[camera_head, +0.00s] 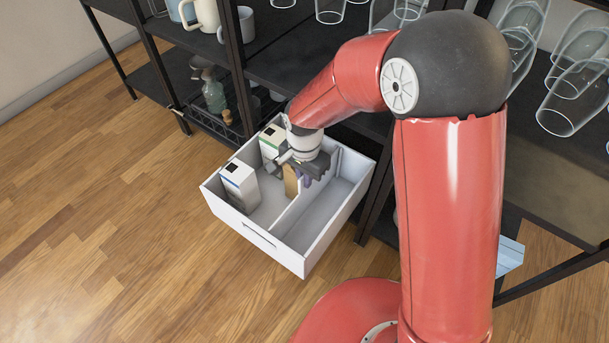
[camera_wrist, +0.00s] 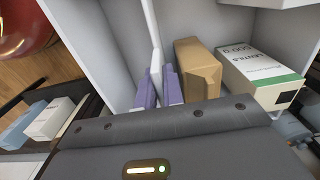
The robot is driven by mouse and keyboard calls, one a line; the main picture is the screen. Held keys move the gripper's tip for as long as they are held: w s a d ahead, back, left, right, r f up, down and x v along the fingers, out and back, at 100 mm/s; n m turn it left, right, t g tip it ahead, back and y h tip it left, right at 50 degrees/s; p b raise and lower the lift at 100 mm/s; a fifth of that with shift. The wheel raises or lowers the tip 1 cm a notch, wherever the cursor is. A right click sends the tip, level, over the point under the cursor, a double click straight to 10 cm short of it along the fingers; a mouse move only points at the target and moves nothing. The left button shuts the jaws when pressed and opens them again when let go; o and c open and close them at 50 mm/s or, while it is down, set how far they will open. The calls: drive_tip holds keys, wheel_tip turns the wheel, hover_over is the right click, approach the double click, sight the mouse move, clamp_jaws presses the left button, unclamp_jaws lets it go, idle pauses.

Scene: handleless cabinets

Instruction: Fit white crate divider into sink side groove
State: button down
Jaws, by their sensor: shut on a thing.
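A white crate (camera_head: 287,256) stands on the floor in front of the shelf. My gripper (camera_head: 312,179) reaches down inside it. The white divider (camera_head: 285,218) is a thin upright panel inside the crate, running from near the front wall back toward my gripper. In the wrist view, the divider (camera_wrist: 155,66) sits between my two purple fingers (camera_wrist: 158,88), which are shut on it. My gripper hides its near end. I cannot make out a groove, nor whether the divider is seated in one. No sink is in view.
Left of the divider are a white carton (camera_head: 240,187), a green-marked carton (camera_head: 270,143) and a brown box (camera_head: 291,182) close beside my gripper. The right compartment (camera_head: 322,211) looks empty. A dark shelf with glasses (camera_head: 577,98) and mugs (camera_head: 203,14) stands behind. Wooden floor (camera_head: 110,230) is clear at left.

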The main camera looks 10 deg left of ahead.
drive_tip(key=shift+f+b, duration=0.4)
drive_tip(key=shift+f, duration=0.15)
drive_tip(key=c, duration=1.5)
unclamp_jaws()
drive_tip(key=shift+o, duration=0.2)
wheel_tip(320, 180, up, 8)
drive_tip(key=shift+f+p, duration=0.1)
drive_tip(key=shift+p, duration=0.85)
